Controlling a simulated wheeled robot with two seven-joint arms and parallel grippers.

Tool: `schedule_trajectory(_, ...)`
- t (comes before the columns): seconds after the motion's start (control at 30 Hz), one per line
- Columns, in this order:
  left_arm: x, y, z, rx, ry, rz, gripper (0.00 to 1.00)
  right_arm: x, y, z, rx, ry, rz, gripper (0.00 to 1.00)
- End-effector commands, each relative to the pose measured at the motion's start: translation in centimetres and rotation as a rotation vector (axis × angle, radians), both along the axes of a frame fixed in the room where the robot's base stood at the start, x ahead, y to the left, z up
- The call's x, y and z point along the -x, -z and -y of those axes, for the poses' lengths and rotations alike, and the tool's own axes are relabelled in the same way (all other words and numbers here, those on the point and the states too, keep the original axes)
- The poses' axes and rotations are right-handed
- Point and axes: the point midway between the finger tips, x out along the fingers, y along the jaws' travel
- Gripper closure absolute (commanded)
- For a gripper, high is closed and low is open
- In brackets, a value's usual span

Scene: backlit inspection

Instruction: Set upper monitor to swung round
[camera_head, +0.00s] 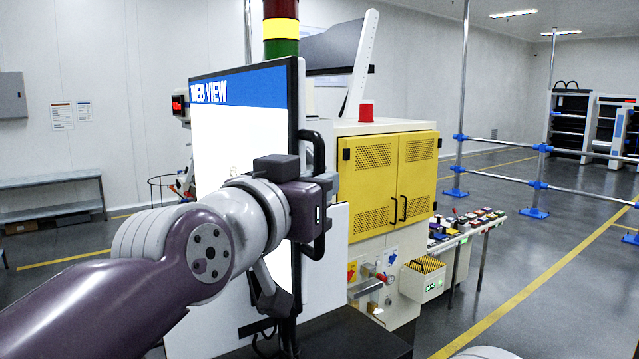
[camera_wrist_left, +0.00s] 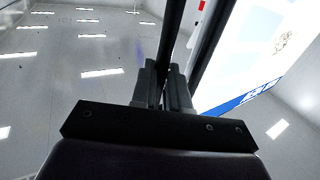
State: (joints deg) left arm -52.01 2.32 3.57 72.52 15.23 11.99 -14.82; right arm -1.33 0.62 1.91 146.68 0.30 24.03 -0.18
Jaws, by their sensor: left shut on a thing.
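The upper monitor (camera_head: 240,140) stands left of centre in the head view. It is seen at an angle, with a bright white screen and a blue "WEB VIEW" banner. A black handle (camera_head: 317,143) runs down its right edge. My left gripper (camera_head: 322,205) is at this handle, and my arm hides part of the screen. In the left wrist view the left gripper (camera_wrist_left: 163,88) is shut on the dark handle bar (camera_wrist_left: 170,40). The screen (camera_wrist_left: 240,50) shows beside it. My right gripper is in neither view.
A yellow-doored machine (camera_head: 388,180) stands behind and right of the monitor. A signal tower (camera_head: 281,30) rises behind it. A railing (camera_head: 500,175) crosses the right side, and a bench (camera_head: 50,195) stands at the left wall. Floor is open at the right.

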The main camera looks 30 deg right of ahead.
Motion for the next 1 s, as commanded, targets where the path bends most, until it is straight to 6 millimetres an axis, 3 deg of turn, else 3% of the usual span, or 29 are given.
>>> schedule_trajectory(0.07, -0.2, 0.1, 0.0, -0.002, -0.003, 0.003, 1.00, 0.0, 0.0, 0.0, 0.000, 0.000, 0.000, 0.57)
schedule_trajectory(0.1, -0.2, 0.1, 0.0, -0.002, -0.003, 0.003, 0.82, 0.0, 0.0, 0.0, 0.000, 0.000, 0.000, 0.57)
schedule_trajectory(0.17, -0.2, 0.1, 0.0, -0.002, -0.003, 0.002, 0.65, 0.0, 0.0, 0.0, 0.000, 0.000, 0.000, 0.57)
schedule_trajectory(0.83, -0.1, 0.1, -0.1, -0.001, -0.002, -0.001, 0.65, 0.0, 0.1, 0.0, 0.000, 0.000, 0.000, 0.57)
schedule_trajectory(1.0, 1.3, 0.6, -2.1, 0.003, -0.002, 0.003, 0.65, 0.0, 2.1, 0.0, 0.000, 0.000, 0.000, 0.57)
